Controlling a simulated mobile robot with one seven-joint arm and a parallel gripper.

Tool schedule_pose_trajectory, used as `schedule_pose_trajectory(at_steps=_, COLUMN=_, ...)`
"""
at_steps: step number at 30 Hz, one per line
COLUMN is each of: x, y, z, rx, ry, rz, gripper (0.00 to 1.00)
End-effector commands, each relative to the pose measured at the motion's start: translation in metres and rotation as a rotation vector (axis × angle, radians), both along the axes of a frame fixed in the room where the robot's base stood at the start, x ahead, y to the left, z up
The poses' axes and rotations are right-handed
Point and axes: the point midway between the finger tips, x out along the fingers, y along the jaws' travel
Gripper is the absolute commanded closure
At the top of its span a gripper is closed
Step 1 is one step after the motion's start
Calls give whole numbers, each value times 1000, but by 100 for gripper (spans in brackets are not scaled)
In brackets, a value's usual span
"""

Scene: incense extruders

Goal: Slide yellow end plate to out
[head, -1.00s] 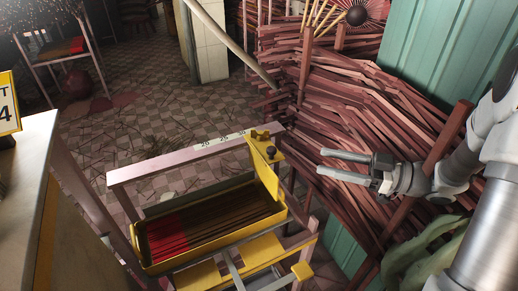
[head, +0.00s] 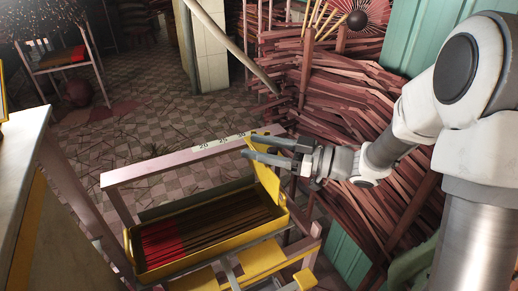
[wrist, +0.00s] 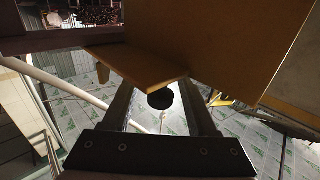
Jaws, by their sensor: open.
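The yellow end plate (head: 267,180) stands upright at the right end of the yellow tray (head: 210,243), by the pale rail (head: 150,168). My gripper (head: 249,148) reaches in from the right at the plate's top, its two fingers apart. In the wrist view the plate's yellow underside (wrist: 140,65) fills the upper middle. A dark round knob (wrist: 160,98) shows between the two open fingers (wrist: 157,90), with gaps visible on both sides. In the head view my gripper hides the knob.
Dark sticks with a red section lie in the tray. The rail carries a white number scale (head: 220,141). Stacked reddish wood (head: 350,100) rises close behind my arm, beside a teal panel (head: 410,30). A counter (head: 22,150) stands at left.

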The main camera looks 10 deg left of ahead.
Motion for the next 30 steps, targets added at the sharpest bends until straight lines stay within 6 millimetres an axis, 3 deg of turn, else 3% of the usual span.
schedule_pose_trajectory(at_steps=8, x=0, y=1, z=0, rx=0, ry=0, rz=0, gripper=43)
schedule_pose_trajectory(at_steps=15, x=0, y=1, z=0, rx=0, ry=0, rz=0, gripper=86)
schedule_pose_trajectory(at_steps=18, x=0, y=1, z=0, rx=0, ry=0, rz=0, gripper=100)
schedule_pose_trajectory(at_steps=30, x=0, y=1, z=0, rx=0, ry=1, rz=0, gripper=100)
